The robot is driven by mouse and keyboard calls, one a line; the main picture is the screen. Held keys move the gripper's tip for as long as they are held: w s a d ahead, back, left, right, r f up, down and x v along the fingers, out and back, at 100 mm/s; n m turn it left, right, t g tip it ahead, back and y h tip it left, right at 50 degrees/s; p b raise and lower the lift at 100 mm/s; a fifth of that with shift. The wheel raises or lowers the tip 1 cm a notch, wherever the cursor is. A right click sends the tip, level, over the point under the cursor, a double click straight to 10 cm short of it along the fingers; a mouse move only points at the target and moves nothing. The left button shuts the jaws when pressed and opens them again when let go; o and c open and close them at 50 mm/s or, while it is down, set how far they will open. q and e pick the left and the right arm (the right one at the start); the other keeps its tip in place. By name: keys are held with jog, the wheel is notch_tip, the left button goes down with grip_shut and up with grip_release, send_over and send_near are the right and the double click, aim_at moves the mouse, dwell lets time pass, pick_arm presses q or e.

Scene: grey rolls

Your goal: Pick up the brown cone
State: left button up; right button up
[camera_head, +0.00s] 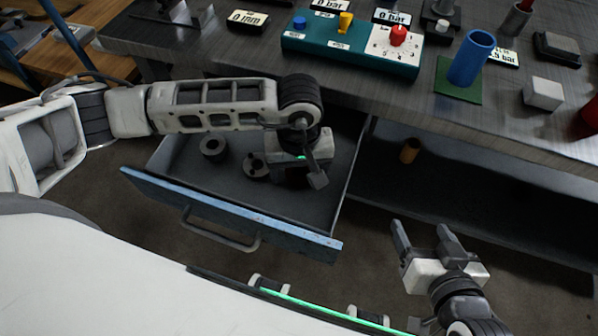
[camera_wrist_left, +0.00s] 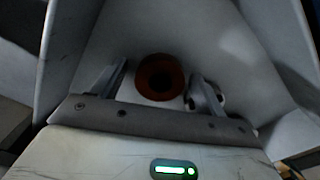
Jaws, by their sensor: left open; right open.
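A round red-brown piece with a dark hollow centre, which looks like the brown cone (camera_wrist_left: 160,77), sits on the drawer floor in the left wrist view. My left gripper (camera_head: 302,178) reaches down into the open drawer (camera_head: 180,198). In the left wrist view its open fingers (camera_wrist_left: 160,85) stand either side of the brown piece, with gaps on both sides. In the head view my left wrist hides this piece. My right gripper (camera_head: 420,232) is open and empty, in front of the lower shelf, right of the drawer.
Two grey rolls, one (camera_head: 213,147) further left and one (camera_head: 255,166) beside my left gripper, lie in the drawer. A small brown cylinder (camera_head: 410,150) stands on the lower shelf (camera_head: 480,185). The workbench above holds a teal control box (camera_head: 350,58) and a blue cup (camera_head: 472,58).

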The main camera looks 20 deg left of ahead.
pick_arm(q)
jog(key=shift+f, duration=0.45)
jog(key=c, duration=1.2)
jog(key=shift+r, duration=0.15)
jog(key=shift+r, duration=0.2)
jog(key=r, duration=0.3)
jog(key=shift+d+r, duration=0.2)
jog(key=shift+d, duration=0.2)
jog(key=s+d+r, duration=0.1)
jog(key=d+r, duration=0.2)
jog(key=d, duration=0.1)
jog(key=s+d+r, duration=0.1)
jog(key=d+r, duration=0.2)
jog(key=d, duration=0.1)
jog(key=s+d+r, duration=0.1)
jog(key=d+r, duration=0.2)
jog(key=d, duration=0.1)
jog(key=shift+s+d+b, duration=0.3)
jog(key=shift+d+b, duration=0.1)
